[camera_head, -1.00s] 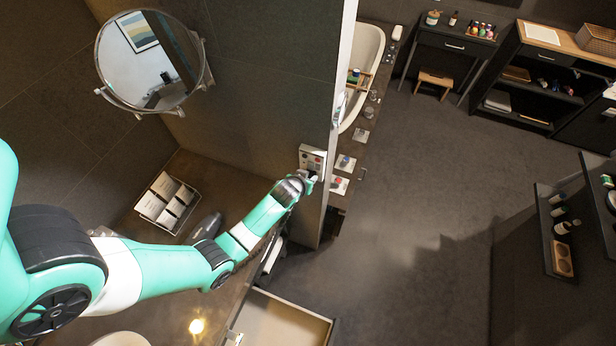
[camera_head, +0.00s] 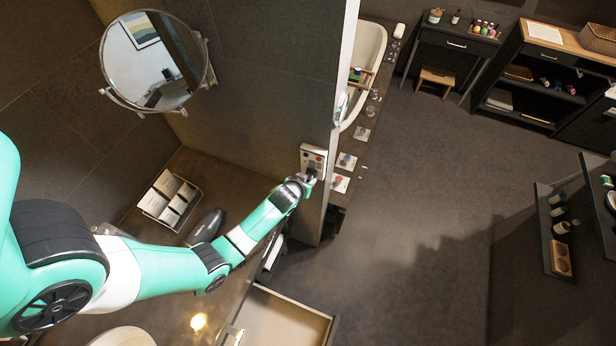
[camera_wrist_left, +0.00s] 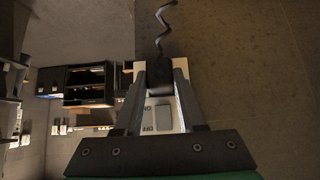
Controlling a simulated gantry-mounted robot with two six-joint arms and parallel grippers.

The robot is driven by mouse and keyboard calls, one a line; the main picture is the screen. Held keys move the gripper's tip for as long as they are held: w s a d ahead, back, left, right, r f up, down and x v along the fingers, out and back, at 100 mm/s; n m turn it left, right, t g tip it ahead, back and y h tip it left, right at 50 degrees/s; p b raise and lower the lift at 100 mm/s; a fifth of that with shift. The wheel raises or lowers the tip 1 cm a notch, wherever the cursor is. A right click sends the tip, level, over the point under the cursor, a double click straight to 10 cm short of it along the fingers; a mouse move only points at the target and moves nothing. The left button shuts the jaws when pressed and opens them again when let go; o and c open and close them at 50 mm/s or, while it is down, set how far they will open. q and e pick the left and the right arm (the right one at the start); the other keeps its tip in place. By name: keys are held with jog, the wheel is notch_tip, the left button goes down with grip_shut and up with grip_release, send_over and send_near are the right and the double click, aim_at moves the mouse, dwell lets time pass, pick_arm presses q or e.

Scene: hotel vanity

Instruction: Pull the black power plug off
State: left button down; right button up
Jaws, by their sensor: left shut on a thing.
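A pale wall panel (camera_head: 314,157) with small coloured parts is mounted near the end of the dark tiled wall. My left gripper (camera_head: 309,178) is at the panel's lower part. In the left wrist view, the black power plug (camera_wrist_left: 159,74) sits between the fingertips of my left gripper (camera_wrist_left: 160,82), which is shut on it. A coiled black cord (camera_wrist_left: 162,25) rises from the plug. The panel (camera_wrist_left: 163,112) shows behind and between the fingers. I cannot tell whether the plug is still seated in the panel. My right gripper is in neither view.
A round mirror (camera_head: 157,62) on the wall is left of the panel. A wire rack (camera_head: 168,199) stands on the counter. An open drawer (camera_head: 280,318) is below. Small items stand on a narrow ledge (camera_head: 352,148) beyond the wall's end. Floor to the right is clear.

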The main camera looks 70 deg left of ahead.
pick_arm(q)
jog(key=shift+s+d+p, duration=0.7)
jog(key=shift+s+d, duration=0.5)
